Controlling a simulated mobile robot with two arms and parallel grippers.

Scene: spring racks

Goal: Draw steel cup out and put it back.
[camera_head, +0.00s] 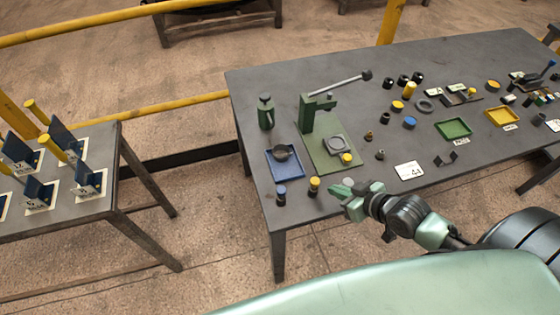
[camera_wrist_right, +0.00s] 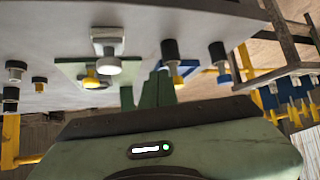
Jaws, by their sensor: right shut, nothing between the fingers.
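A grey metal round piece, which looks like the steel cup (camera_head: 335,143), sits in a square grey holder on the green press base (camera_head: 318,150). It also shows in the right wrist view (camera_wrist_right: 109,66), where the scene appears upside down. My right gripper (camera_head: 343,190) is shut and empty near the table's front edge, apart from the cup. Its green fingers show in the right wrist view (camera_wrist_right: 147,92). My left gripper is not in view.
A yellow-topped piece (camera_head: 346,159) stands beside the holder. A blue tray (camera_head: 272,165) lies left of the press. Black-and-blue (camera_head: 281,196) and black-and-yellow (camera_head: 314,187) pegs stand at the front edge. A white card (camera_head: 408,170) lies to the right.

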